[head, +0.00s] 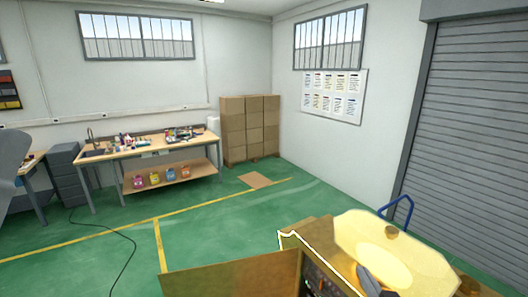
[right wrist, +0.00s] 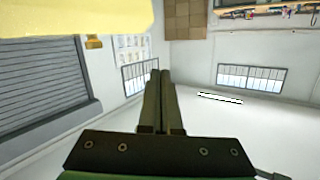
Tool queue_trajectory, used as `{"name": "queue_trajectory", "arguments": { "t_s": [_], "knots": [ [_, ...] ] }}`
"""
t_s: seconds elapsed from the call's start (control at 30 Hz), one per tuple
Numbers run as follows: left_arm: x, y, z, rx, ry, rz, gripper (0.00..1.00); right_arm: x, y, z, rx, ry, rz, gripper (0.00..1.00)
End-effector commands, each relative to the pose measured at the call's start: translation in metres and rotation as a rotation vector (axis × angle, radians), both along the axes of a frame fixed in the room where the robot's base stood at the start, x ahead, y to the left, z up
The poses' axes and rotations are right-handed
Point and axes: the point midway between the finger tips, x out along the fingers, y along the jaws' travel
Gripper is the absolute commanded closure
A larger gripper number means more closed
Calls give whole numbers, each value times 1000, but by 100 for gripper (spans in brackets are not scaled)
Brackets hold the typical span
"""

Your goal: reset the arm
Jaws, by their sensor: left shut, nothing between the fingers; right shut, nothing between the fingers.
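In the right wrist view my right gripper (right wrist: 160,80) shows as two dark fingers lying side by side. It is shut, with nothing between the fingers, and clear of any object. In the head view a dark grey and orange part (head: 370,282) shows at the bottom edge, in front of the yellow octagonal top; I cannot tell what it is. I cannot make out my left gripper in either view.
A pale yellow octagonal top (head: 425,262) with a small brown knob (head: 391,231) stands at the lower right, beside a brown panel (head: 230,277). A workbench (head: 150,150) and stacked cartons (head: 250,130) stand far back. The green floor (head: 200,240) between is largely open.

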Motion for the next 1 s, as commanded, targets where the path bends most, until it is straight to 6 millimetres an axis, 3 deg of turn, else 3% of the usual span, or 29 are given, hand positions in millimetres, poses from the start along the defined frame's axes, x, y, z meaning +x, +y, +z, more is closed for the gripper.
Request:
{"name": "queue_trajectory", "arguments": {
  "t_s": [0.03, 0.2, 0.3, 0.43, 0.5, 0.63, 1.0],
  "knots": [
    [0, 0, 4, 0, 0, 0, 100, -2, 9, 48, -8, -91, 15, 100],
    [0, 0, 10, 0, 0, 0, 100, -37, 35, 193, -34, -402, 61, 100],
    [0, 0, 13, 0, 0, 0, 100, -78, 46, 271, -47, -595, 79, 100],
    [0, 0, 15, 0, 0, 0, 100, -144, 53, 345, -69, -825, 87, 100],
    [0, 0, 14, 0, 0, 0, 100, -176, 51, 367, -84, -919, 81, 100],
    [0, 0, 14, 0, 0, 0, 100, -211, 50, 383, -110, -1014, 71, 100],
    [0, 0, 14, 0, 0, 0, 100, -213, 50, 384, -138, -1021, 62, 100]
  ]
}}
